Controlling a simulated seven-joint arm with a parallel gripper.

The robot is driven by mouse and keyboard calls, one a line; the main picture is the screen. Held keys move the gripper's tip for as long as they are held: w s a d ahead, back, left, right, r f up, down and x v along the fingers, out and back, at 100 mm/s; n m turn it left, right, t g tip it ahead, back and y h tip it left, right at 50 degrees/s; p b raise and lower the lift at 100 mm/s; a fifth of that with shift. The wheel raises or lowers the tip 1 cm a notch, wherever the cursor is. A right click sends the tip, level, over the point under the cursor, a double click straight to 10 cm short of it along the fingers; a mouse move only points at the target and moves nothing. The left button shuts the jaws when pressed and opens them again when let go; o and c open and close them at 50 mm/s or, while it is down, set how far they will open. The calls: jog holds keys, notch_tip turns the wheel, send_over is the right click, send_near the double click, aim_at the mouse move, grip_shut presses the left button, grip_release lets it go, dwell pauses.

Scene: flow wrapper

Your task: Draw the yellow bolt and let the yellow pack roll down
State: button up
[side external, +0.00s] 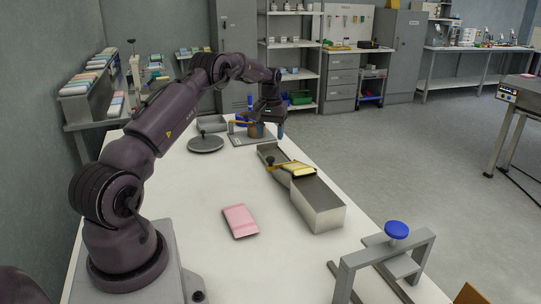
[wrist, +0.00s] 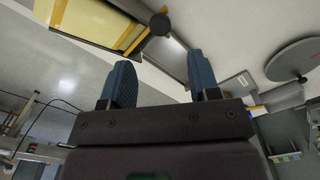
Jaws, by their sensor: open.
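The yellow pack (side external: 301,169) lies at the upper part of a metal chute (side external: 318,205) on the white table. In the wrist view the yellow pack (wrist: 95,20) shows at the upper left. The yellow bolt (side external: 280,166) crosses the chute beside the pack, with a dark round knob (side external: 270,160) at its end. The wrist view also shows the bolt (wrist: 136,42) and its knob (wrist: 160,24). My gripper (side external: 279,130) is beyond the chute's far end, above the table and apart from the bolt. Its blue fingers (wrist: 162,82) are spread and empty.
A dark round plate (side external: 206,144) and a grey tray (side external: 212,123) sit farther back. A grey frame with a blue knob (side external: 397,230) stands at the front right. The table's middle left is clear.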

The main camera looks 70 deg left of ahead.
aim_at(270, 158)
notch_tip(270, 158, down, 8)
jog(key=shift+f, duration=0.1)
jog(key=shift+c, duration=0.2)
